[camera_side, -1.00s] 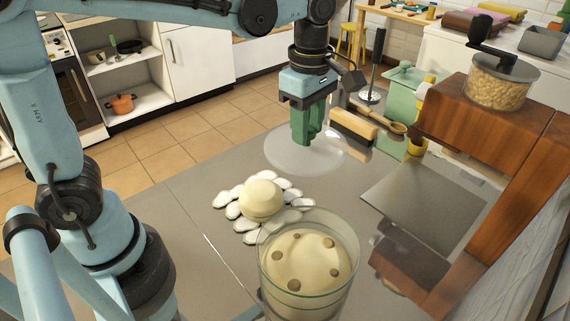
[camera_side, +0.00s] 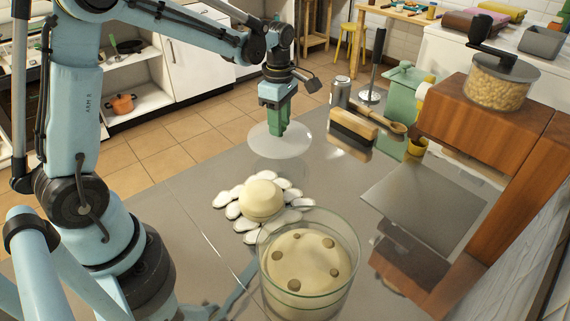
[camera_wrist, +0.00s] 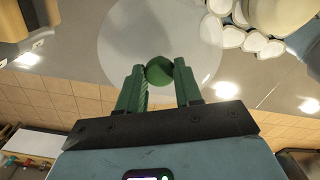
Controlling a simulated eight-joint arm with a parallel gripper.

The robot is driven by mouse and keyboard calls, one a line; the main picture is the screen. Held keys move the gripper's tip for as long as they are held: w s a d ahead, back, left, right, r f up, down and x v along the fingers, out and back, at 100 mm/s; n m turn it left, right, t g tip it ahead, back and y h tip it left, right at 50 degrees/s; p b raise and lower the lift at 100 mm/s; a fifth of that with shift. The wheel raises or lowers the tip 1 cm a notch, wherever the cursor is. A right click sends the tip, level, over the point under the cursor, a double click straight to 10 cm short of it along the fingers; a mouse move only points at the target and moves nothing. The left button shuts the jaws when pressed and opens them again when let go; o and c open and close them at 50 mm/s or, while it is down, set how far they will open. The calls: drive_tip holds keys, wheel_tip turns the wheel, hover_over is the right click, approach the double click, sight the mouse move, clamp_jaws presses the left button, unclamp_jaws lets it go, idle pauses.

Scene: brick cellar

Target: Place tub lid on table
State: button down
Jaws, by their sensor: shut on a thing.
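The tub lid (camera_side: 262,146), a round translucent whitish disc, hangs level under my gripper (camera_side: 279,130). In the wrist view the lid (camera_wrist: 130,40) has a round green knob (camera_wrist: 159,71), and my gripper's green fingers (camera_wrist: 159,68) are shut on it. In the side view the lid overlaps the far edge of the grey table (camera_side: 190,215); its height above the top is hard to tell. The clear glass tub (camera_side: 349,285) stands open at the front, holding pale dough with several brown spots.
A pale dough ball (camera_side: 261,198) sits on a white trivet (camera_side: 249,226) between lid and tub. A brush (camera_side: 352,131), a can (camera_side: 340,94), a green canister (camera_side: 399,101) and a wooden stand (camera_side: 480,125) are to the right. Grey table is bare left of the trivet.

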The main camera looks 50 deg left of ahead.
drive_tip(key=shift+f, duration=2)
drive_tip(key=shift+f, duration=0.15)
drive_tip(key=c, duration=0.8)
unclamp_jaws()
drive_tip(key=shift+o, duration=0.2)
